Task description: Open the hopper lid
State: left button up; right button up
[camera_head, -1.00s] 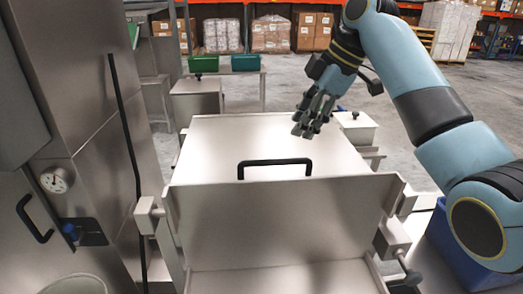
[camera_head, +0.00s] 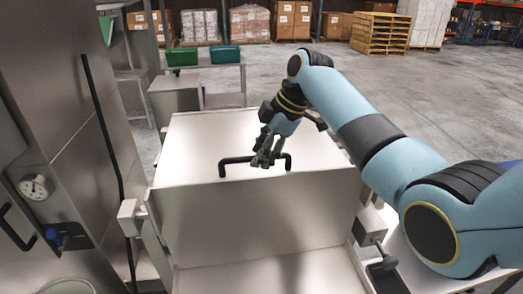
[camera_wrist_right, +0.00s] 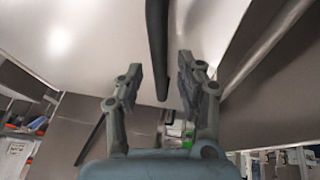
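The hopper lid (camera_head: 195,145) is a flat, pale steel panel at the top of the hopper in the head view, and it looks shut. Its black bar handle (camera_head: 229,162) stands near the front edge. My right gripper (camera_head: 264,160) is at the handle, its fingers over the bar's right half. In the right wrist view the handle (camera_wrist_right: 157,50) runs between the two spread fingers of the gripper (camera_wrist_right: 156,82), with gaps on both sides. The fingers look open, not closed on the bar. My left gripper is in neither view.
The hopper's steel front panel (camera_head: 255,215) stands nearer than the lid. A tall steel cabinet with a gauge (camera_head: 36,187) is close at the left. Green bins (camera_head: 182,57) stand on a table behind. Open concrete floor (camera_head: 390,85) lies at the back right.

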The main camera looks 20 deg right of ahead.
grip_shut()
jog(key=w+d+r, duration=0.1)
jog(key=w+r, duration=0.4)
jog(key=r, duration=0.5)
jog(key=w+d+r, duration=0.1)
jog(key=w+r, duration=0.3)
jog(key=r, duration=0.6)
jog(key=shift+w, duration=0.35)
jog(key=shift+d, duration=0.1)
